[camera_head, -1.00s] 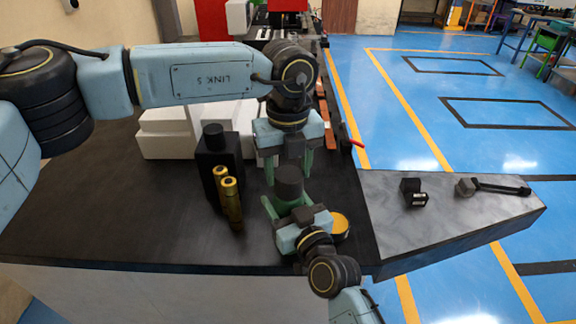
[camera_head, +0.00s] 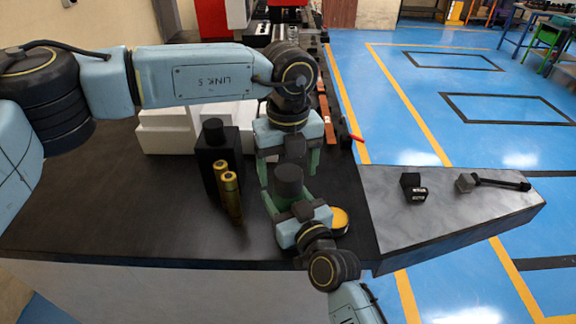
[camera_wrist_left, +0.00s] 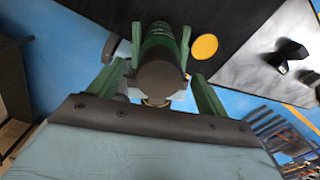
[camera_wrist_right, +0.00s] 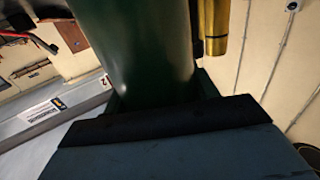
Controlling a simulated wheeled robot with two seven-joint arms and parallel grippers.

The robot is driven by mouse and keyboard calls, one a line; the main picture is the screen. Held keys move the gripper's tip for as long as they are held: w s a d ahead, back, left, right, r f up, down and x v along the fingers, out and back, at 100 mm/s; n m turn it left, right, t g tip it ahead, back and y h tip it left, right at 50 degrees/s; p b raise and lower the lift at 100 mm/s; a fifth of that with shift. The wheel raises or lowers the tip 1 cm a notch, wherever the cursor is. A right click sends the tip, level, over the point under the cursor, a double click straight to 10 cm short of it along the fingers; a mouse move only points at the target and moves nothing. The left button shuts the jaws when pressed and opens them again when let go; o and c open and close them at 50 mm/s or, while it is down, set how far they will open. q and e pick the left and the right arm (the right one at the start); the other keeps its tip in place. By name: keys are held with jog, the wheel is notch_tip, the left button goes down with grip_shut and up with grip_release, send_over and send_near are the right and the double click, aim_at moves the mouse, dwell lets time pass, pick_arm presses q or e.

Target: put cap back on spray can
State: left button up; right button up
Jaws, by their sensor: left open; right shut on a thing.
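The green spray can (camera_wrist_right: 140,45) stands in my right gripper (camera_head: 287,203), which is shut on its body; the can fills the right wrist view. The dark grey cylindrical cap (camera_head: 288,180) is at the top of the can, and it also shows in the left wrist view (camera_wrist_left: 162,76) with the green body (camera_wrist_left: 163,38) beyond it. It appears to sit on the can, but the seam is hidden. My left gripper (camera_head: 288,170) points down with its green fingers spread, one on each side of the cap, with visible gaps.
A black bottle (camera_head: 213,155) and two gold cans (camera_head: 231,195) stand left of the grippers. White boxes (camera_head: 168,130) are behind. A yellow-topped round tin (camera_head: 339,219) is close to my right gripper. Small black parts (camera_head: 413,187) lie on the grey surface at right.

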pick_arm(q)
notch_tip(320, 180, up, 12)
dwell(0.5)
pick_arm(e)
jog(key=o, duration=1.5)
jog(key=shift+c, duration=0.2)
pick_arm(q)
jog(key=shift+f+b, duration=0.45)
pick_arm(e)
jog(key=v, duration=1.3)
jog(key=shift+s, duration=0.15)
jog(key=shift+d, duration=0.1)
